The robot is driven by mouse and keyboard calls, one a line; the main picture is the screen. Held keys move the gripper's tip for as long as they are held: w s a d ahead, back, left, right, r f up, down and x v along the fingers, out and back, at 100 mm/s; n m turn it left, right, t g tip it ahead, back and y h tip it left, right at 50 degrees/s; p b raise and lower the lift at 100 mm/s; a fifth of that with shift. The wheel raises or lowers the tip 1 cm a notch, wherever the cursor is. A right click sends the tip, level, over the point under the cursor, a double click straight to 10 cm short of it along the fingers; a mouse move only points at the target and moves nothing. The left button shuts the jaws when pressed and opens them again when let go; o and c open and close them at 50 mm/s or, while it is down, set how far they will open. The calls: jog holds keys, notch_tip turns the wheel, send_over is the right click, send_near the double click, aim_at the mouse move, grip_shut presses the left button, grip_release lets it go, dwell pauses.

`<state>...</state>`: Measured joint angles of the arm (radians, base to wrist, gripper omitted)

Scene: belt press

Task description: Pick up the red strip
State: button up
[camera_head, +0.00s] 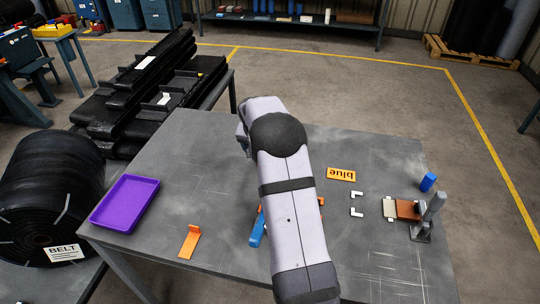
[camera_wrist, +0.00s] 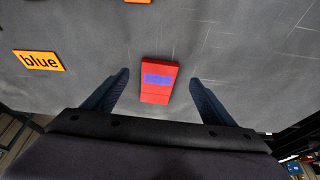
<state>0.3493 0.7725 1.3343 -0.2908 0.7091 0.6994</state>
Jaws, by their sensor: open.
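In the wrist view the red strip (camera_wrist: 160,95) lies flat on the grey table with a blue-violet patch across its middle. My gripper (camera_wrist: 158,80) is open, one dark blue finger on each side of the strip, with gaps on both sides. I cannot tell how high the fingertips are above the table. In the head view my arm covers the strip, and I cannot make out the gripper there.
Black belts (camera_head: 150,85) lie beyond the table's left edge.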

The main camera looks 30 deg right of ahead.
jog(key=shift+p+x, duration=1.45)
jog(key=shift+x, duration=1.15)
jog(key=c, duration=1.2)
